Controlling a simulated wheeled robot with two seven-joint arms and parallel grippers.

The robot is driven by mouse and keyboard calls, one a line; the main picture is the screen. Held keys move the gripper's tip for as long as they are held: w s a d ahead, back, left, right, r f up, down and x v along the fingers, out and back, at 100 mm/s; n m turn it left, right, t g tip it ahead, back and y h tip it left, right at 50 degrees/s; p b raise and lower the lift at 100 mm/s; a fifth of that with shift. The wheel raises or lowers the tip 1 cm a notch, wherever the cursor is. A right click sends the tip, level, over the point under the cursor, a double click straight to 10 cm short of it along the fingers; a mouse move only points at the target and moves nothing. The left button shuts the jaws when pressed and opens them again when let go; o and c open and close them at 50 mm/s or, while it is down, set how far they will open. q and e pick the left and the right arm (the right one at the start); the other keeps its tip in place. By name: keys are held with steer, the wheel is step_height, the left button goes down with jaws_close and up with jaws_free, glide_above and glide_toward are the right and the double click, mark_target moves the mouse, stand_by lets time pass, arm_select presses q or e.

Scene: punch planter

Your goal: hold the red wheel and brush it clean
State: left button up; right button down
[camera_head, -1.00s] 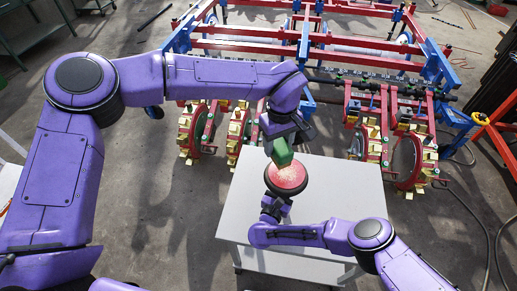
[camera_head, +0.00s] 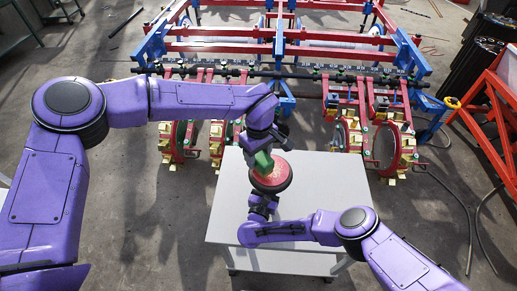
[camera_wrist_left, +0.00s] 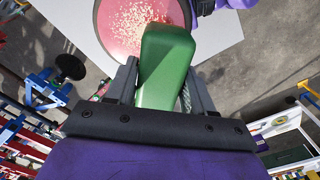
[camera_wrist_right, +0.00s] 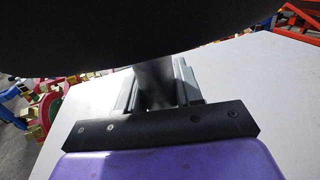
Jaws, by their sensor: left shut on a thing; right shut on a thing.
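The red wheel (camera_head: 277,172) has a black rim and a red face with pale specks, and is held above the table. In the left wrist view the wheel (camera_wrist_left: 113,28) shows specks on its face. My right gripper (camera_wrist_right: 158,85) is shut on the wheel from below; the dark underside of the wheel (camera_wrist_right: 140,35) fills the top of the right wrist view. My left gripper (camera_wrist_left: 157,90) is shut on a green brush (camera_wrist_left: 166,62). In the head view the brush (camera_head: 262,162) is at the wheel's upper left; its bristles are hidden, so contact cannot be told.
A white table (camera_head: 335,190) stands under the wheel, its visible top otherwise bare. Behind it is a red and blue planter frame (camera_head: 285,45) with several wheel units hanging near the table's back edge. An orange stand (camera_head: 495,120) is at the right.

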arm_select(q)
steer(key=shift+f, duration=0.45)
steer(key=shift+d+f, duration=0.55)
steer(key=shift+f, duration=0.1)
steer(key=shift+c, duration=0.3)
steer(key=shift+d, duration=3.2)
steer(key=shift+a, duration=3.55)
steer(key=shift+w+a, duration=0.1)
steer(key=shift+a, duration=0.15)
steer(key=shift+w, duration=0.4)
steer(key=shift+s+d, duration=0.1)
steer(key=shift+d, duration=3.8)
steer(key=shift+a, duration=3.95)
steer(key=shift+d+r, duration=0.15)
steer(key=shift+r, duration=4)
